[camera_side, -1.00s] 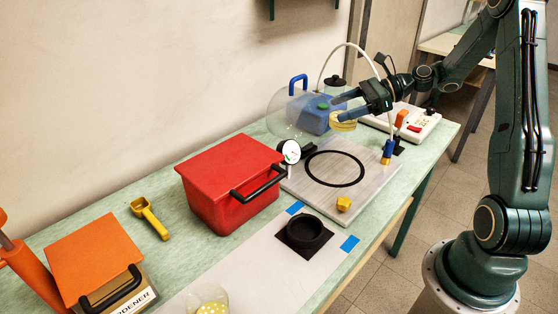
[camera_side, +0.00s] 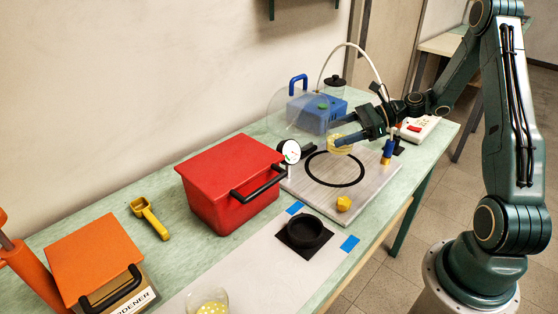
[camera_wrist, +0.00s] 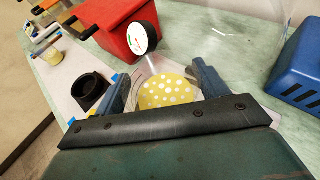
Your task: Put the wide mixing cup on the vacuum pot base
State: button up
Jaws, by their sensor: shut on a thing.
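My gripper (camera_side: 345,142) is shut on a clear, wide mixing cup (camera_side: 339,148) with yellow contents. The cup is upright over the far part of the vacuum pot base (camera_side: 370,190), a grey plate with a black ring (camera_side: 333,182). The cup seems to be above the plate, but I cannot tell the gap exactly. In the wrist view the mixing cup (camera_wrist: 166,93) sits between both fingers and shows white spots on yellow. The gripper hides part of the cup in the side view.
A gauge (camera_side: 289,151) and red box (camera_side: 225,180) stand left of the plate. A clear dome (camera_side: 282,117) and blue box (camera_side: 322,114) are behind. A hose fitting (camera_side: 387,152) and yellow knob (camera_side: 344,203) stand on the plate. A second cup (camera_side: 212,300) is in front.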

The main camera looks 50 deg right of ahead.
aim_at(353, 126)
jog(key=shift+f, duration=2.85)
jog(key=shift+f, duration=0.55)
jog(key=o, duration=1.2)
jog(key=shift+d, duration=0.1)
jog(key=shift+s+d+r, duration=0.2)
jog(key=shift+s+d, duration=0.1)
jog(key=shift+v, duration=0.95)
notch_tip(353, 126, up, 5)
jog(key=shift+r, duration=0.95)
